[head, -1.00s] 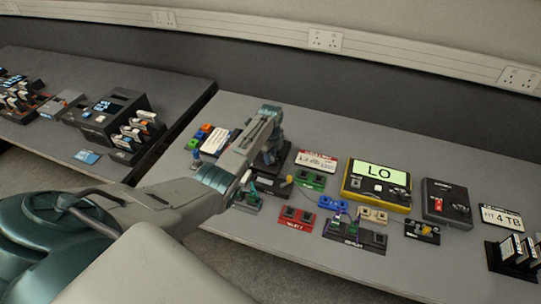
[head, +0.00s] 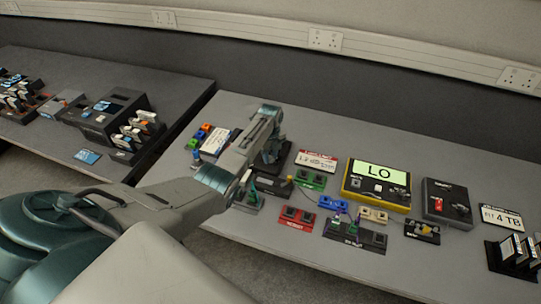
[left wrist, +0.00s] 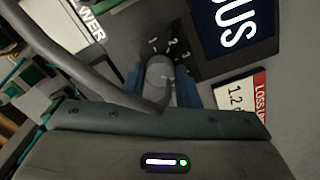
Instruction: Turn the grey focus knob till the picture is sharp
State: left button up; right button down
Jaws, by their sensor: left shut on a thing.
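The grey focus knob (left wrist: 159,70) shows in the left wrist view on a dark panel, with the numerals 1, 2 and 3 printed around its far side. My left gripper (left wrist: 161,88) has its blue fingers on both sides of the knob and is shut on it. Beside the knob is a dark screen (left wrist: 236,22) with large white letters, of which "US" shows; the rest is cut off. In the head view my left gripper (head: 268,158) is over a dark device (head: 286,166), and the arm hides the knob. My right gripper is not in view.
A "LOSS" card (head: 317,162) lies right of the device. Green (head: 311,180) and red (head: 297,216) socket blocks sit nearby. A yellow-edged meter reading "LO" (head: 377,184) stands further right. Bare tabletop (head: 330,128) runs along the back.

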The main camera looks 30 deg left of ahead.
aim_at(270, 157)
pick_arm(q)
jog(key=shift+r, duration=0.1)
jog(key=o, duration=1)
jog(key=shift+c, duration=0.2)
notch_tip(270, 157, up, 11)
jog(key=b, duration=0.2)
jog(key=shift+b, duration=0.35)
